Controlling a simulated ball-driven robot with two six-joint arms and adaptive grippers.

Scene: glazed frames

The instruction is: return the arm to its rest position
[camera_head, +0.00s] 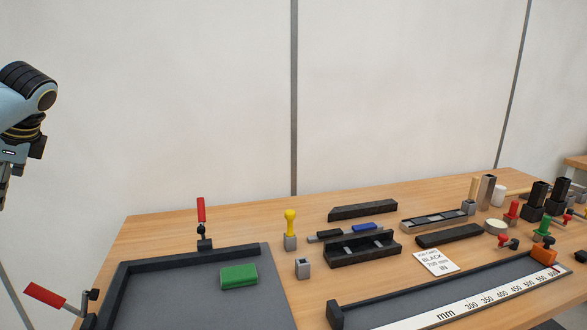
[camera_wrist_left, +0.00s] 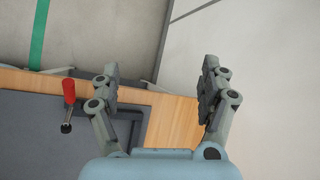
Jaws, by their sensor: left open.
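My left arm comes in at the left edge of the head view, raised above and left of the wooden workbench (camera_head: 160,228). Its gripper (camera_head: 4,185) hangs down and is partly cut off by the picture edge. In the left wrist view the left gripper (camera_wrist_left: 158,85) shows two widely parted fingers with nothing between them. Below and beyond the fingers are the bench edge (camera_wrist_left: 172,125) and the floor. My right gripper is in neither view.
A dark tray (camera_head: 125,268) with a green block (camera_head: 238,276) lies at the bench's left, with red-handled clamps (camera_head: 201,210) at its edges. A ruled fixture (camera_head: 445,315), black bars (camera_head: 362,211) and small tools fill the right. The space above the bench is clear.

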